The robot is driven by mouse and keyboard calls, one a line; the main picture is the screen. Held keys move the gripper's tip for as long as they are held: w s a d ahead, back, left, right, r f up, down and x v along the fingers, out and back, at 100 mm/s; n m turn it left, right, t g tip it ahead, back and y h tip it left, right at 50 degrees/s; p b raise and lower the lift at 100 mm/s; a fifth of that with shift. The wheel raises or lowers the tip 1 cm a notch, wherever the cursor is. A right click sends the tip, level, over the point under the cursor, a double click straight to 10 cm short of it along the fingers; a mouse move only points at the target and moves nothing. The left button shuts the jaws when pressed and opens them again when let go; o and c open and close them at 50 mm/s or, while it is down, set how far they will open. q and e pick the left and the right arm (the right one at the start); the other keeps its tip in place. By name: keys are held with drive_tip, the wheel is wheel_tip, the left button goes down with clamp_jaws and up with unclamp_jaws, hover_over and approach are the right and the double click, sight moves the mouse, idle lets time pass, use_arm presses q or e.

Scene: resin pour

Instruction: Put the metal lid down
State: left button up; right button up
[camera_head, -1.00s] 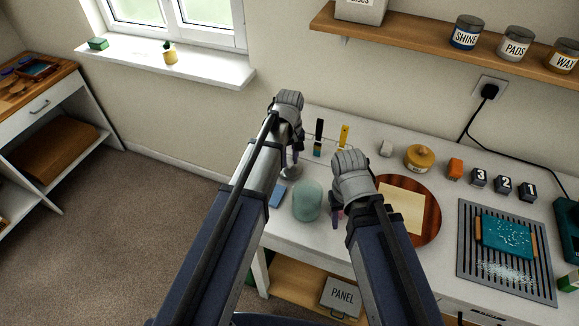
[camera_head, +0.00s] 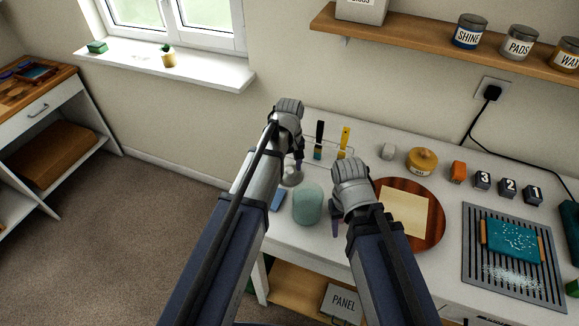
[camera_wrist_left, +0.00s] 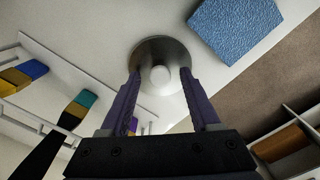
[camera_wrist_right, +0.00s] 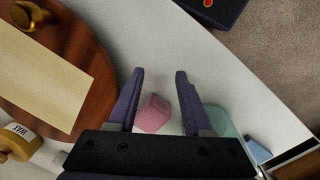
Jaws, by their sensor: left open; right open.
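The metal lid (camera_wrist_left: 151,54) is a round grey disc with a pale knob (camera_wrist_left: 161,76). In the left wrist view it lies flat on the white table, close to the blue block (camera_wrist_left: 236,27). In the head view the lid (camera_head: 292,178) shows below my left gripper (camera_head: 296,168), left of the teal jar (camera_head: 308,204). My left gripper is open, with its fingers on either side of the knob and a gap around it. My right gripper (camera_wrist_right: 160,75) is open and empty, above a pink block (camera_wrist_right: 153,114).
A round wooden board (camera_head: 436,220) with a cream sheet (camera_head: 402,208) lies right of my right gripper. A grey slotted mat (camera_head: 480,275) with a teal slab (camera_head: 511,247) lies further right.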

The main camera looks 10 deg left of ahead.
sight(290, 169)
use_arm(q)
wheel_tip(290, 169, up, 12)
drive_tip(key=r+p, duration=0.1)
drive_tip(key=p, duration=1.2)
drive_tip(key=s+d+m, duration=0.3)
drive_tip(key=s+m, duration=0.2)
drive_tip(key=s, duration=0.4)
drive_tip(key=s+d+m+y, duration=0.1)
drive_tip(key=s+d+m, duration=0.2)
drive_tip(key=s, duration=0.6)
drive_tip(key=m, duration=0.2)
drive_tip(key=shift+s+d+f+m+b, duration=0.25)
drive_tip(key=shift+s+m+b, duration=0.05)
drive_tip(key=shift+s+b, duration=0.05)
use_arm(e)
wheel_tip(290, 169, up, 12)
drive_tip(key=shift+r, duration=0.2)
